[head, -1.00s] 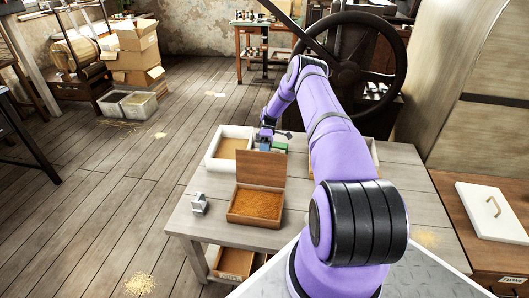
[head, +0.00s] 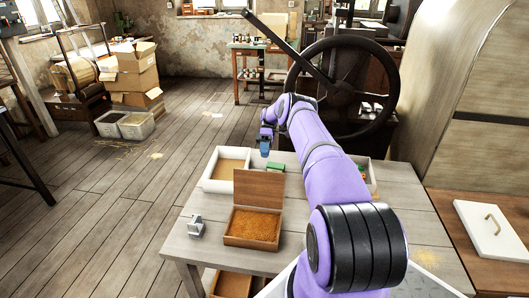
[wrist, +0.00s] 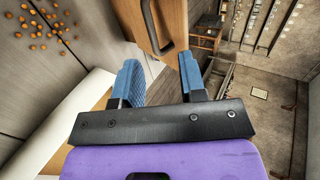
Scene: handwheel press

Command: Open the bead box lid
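A wooden box (head: 252,228) full of orange-brown grains or beads stands on the grey table. Its wooden lid (head: 258,190) is raised, standing upright at the box's far edge. In the head view my gripper (head: 265,149) is beyond the lid and above the table, apart from the lid. In the wrist view my gripper (wrist: 158,85) has its blue fingers spread with nothing between them. A wooden panel with a dark handle (wrist: 155,25) shows ahead of the fingers; I cannot tell for sure that it is this lid.
A white-rimmed tray (head: 210,180) and a green block (head: 275,167) are behind the lid. A small grey metal piece (head: 196,226) stands left of the box. A large dark handwheel (head: 292,78) rises behind the table. Scattered orange bits (wrist: 40,32) show in the wrist view.

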